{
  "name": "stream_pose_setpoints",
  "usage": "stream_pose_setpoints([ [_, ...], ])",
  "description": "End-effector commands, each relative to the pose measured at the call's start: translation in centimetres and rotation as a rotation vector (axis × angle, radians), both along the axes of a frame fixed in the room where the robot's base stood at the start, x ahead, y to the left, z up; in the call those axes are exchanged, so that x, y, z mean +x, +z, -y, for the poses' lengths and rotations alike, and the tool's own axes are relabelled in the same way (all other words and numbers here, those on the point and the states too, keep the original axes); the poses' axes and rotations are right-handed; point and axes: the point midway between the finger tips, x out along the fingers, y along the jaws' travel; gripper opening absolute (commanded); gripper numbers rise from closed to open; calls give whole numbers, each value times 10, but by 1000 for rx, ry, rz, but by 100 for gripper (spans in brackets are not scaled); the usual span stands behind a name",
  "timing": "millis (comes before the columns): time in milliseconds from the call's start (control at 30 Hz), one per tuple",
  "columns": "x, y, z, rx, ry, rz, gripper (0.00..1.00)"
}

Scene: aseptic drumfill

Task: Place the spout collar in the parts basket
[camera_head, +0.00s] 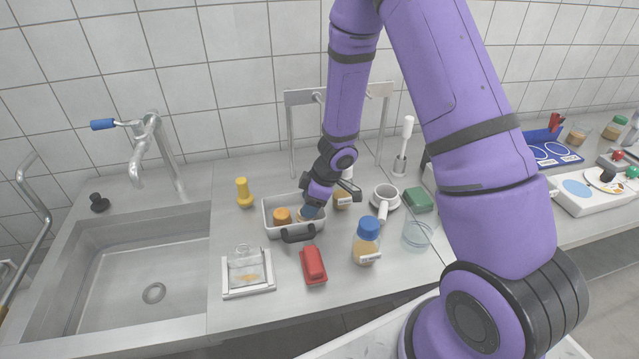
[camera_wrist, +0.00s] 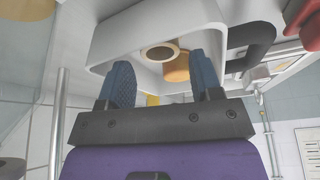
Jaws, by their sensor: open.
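The parts basket (camera_head: 271,203) is a light grey open tray with a dark handle on its front side. It also fills the top of the wrist view (camera_wrist: 105,38). A tan ring-shaped piece, which looks like the spout collar (camera_wrist: 146,54), is inside the basket, beside an orange round piece (camera_head: 282,215). In the head view the collar (camera_head: 301,213) is partly hidden by my gripper (camera_head: 309,211). My gripper points down into the right part of the basket. Its blue fingers are apart in the wrist view (camera_wrist: 160,66), with the collar between or just beyond their tips; contact is not clear.
A yellow piece (camera_head: 243,193) stands behind left of the basket. A red block (camera_head: 313,265) and a clear container on a white base (camera_head: 247,272) lie in front. A blue-capped bottle (camera_head: 367,240) and a white cup (camera_head: 385,197) stand right. The sink (camera_head: 150,270) is left.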

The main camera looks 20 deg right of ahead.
Motion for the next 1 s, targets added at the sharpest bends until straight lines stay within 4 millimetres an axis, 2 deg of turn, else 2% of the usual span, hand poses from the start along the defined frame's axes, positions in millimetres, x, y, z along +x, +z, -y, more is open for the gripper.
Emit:
stream_pose_setpoints([
  [100,-3,21,7,0,0,5,59],
  [400,-12,66,23,0,3,4,59],
  [767,-12,95,33,-6,-19,29,59],
  [867,-2,117,38,-30,-75,102,59],
  [1000,13,169,53,-89,-218,254,59],
])
